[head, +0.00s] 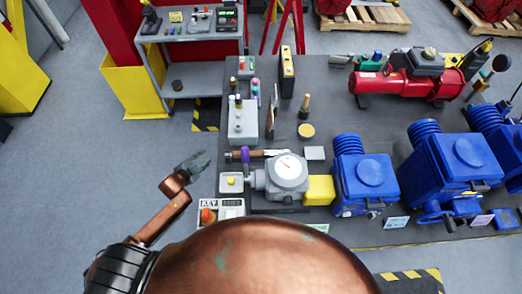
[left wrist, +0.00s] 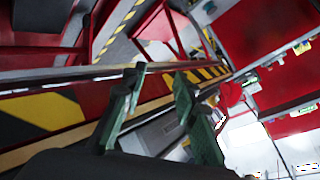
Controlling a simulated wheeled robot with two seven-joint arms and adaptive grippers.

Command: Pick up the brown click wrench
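A long tool with a brown handle section and a silver end (head: 268,153), which looks like the brown click wrench, lies on the dark table behind the grey round-dial gauge (head: 287,172). A purple piece (head: 245,154) stands against it and partly hides it. My left gripper (head: 200,158) is off the table's left edge, left of the wrench and apart from it. In the left wrist view its two green fingers (left wrist: 159,75) are spread with nothing between them; I cannot make out the wrench there. My right gripper is not in view.
Blue actuators (head: 369,176) fill the table's right, with a red actuator (head: 408,84) behind. A grey block with bottles (head: 242,122), a yellow cube (head: 319,190) and a small white tray (head: 231,183) are near the wrench.

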